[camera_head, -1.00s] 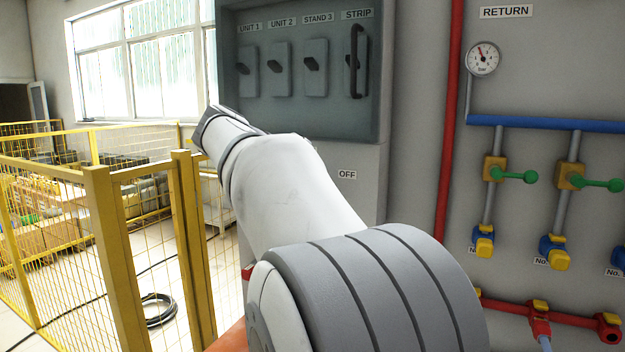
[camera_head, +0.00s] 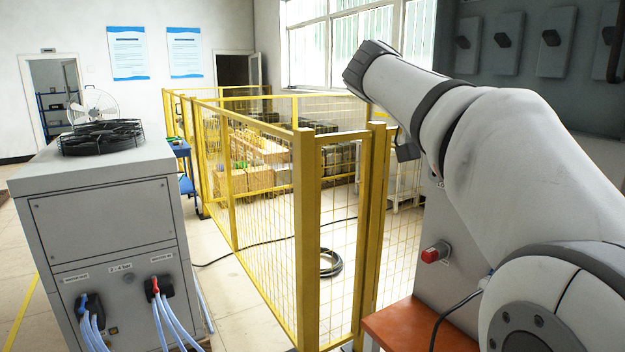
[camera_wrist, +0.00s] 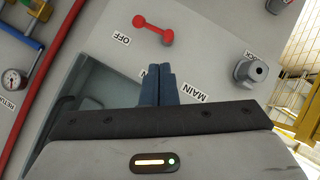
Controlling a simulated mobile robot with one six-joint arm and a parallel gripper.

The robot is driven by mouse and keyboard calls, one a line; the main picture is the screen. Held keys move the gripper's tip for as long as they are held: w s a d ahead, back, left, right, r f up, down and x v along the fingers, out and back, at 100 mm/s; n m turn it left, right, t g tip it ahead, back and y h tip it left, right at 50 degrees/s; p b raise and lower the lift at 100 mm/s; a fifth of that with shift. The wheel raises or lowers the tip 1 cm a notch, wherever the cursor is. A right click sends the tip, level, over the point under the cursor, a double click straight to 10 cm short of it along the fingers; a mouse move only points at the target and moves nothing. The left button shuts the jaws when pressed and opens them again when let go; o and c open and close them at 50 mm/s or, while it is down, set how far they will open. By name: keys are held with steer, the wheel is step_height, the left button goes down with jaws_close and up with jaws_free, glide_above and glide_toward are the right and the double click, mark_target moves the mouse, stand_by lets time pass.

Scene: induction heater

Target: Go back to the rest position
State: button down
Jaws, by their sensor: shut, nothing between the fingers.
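My gripper (camera_wrist: 160,85) shows in the wrist view with its two dark blue fingers together and nothing between them. It hangs in front of the grey panel, apart from the red switch handle (camera_wrist: 153,29) beside the OFF label (camera_wrist: 121,38). A MAIN label (camera_wrist: 194,93) is just right of the fingers. In the head view my arm reaches up from the lower right and bends over toward the upper middle. My fingers cannot be made out there.
A grey cabinet (camera_head: 105,235) with a fan and hoses stands at left. A yellow mesh fence (camera_head: 307,235) stands in the middle, close to my arm. The grey switch panel (camera_head: 525,85) is behind my arm.

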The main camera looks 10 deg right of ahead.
steer(key=s+a+f+n+y, duration=0.3)
steer(key=s+a+f+y, duration=0.1)
steer(key=f, duration=0.8)
steer(key=s+a+f+n+t+y, duration=0.1)
steer(key=s+a+f+n+y, duration=0.2)
steer(key=f, duration=0.9)
steer(key=s+a+f+n+y, duration=0.2)
steer(key=s+a+f+y, duration=0.3)
steer(key=s+a+f, duration=0.3)
step_height(320, 180, down, 4)
steer(key=shift+s+a+n, duration=0.2)
steer(key=shift+a+n, duration=0.2)
steer(key=shift+a, duration=0.4)
